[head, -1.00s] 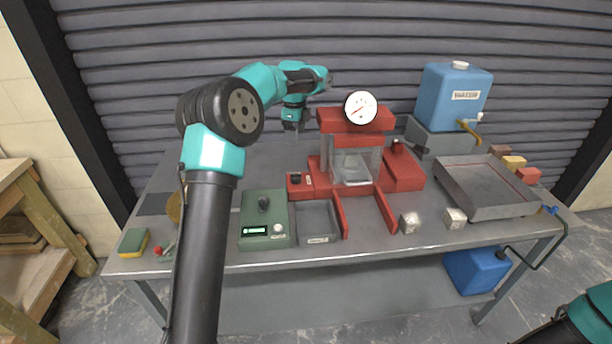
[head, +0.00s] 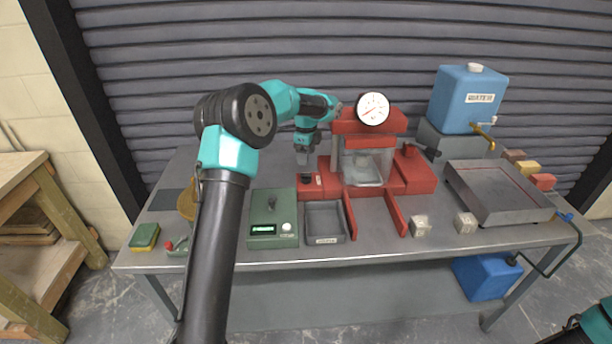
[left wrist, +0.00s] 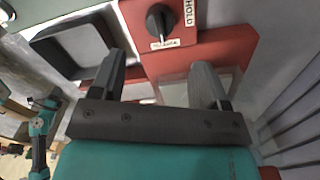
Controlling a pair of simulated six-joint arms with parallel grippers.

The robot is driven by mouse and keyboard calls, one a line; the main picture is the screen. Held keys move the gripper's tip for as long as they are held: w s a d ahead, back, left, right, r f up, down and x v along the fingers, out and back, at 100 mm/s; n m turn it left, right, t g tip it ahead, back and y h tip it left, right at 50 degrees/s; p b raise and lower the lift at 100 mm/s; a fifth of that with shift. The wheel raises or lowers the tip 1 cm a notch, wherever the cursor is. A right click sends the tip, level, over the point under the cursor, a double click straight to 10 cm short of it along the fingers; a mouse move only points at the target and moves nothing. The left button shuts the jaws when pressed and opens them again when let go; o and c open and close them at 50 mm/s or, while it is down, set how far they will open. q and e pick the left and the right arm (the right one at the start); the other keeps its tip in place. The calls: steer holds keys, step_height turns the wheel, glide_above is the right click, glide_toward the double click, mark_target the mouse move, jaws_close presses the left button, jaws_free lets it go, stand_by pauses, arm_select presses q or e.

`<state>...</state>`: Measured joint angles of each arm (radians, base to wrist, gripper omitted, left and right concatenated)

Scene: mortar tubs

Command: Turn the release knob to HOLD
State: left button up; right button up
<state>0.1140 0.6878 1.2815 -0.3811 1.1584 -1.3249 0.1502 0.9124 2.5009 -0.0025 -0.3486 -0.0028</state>
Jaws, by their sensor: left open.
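The release knob (head: 306,178) is a small black dial on the red press's low front-left block. In the left wrist view the knob (left wrist: 159,20) shows clearly, with its pale pointer line toward the lower label, which seems to read RELEASE. The HOLD label (left wrist: 189,14) is to its right there. My left gripper (head: 302,158) is open and empty, just above and behind the knob in the head view. In the left wrist view its two fingers (left wrist: 158,66) are apart, and the knob lies beyond their tips, untouched. My right gripper is out of view.
The red press (head: 405,175) with a round gauge (head: 373,107) and clear chamber stands beside the knob. A green box (head: 272,230) and a grey tray (head: 325,222) lie in front. Two pale cubes (head: 420,226) and a metal pan (head: 500,193) are to the right.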

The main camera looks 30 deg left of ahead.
mark_target(306, 174)
arm_select(q)
step_height(306, 174, down, 9)
steer(key=shift+f, duration=0.1)
stand_by(0.3)
steer(key=c, duration=0.9)
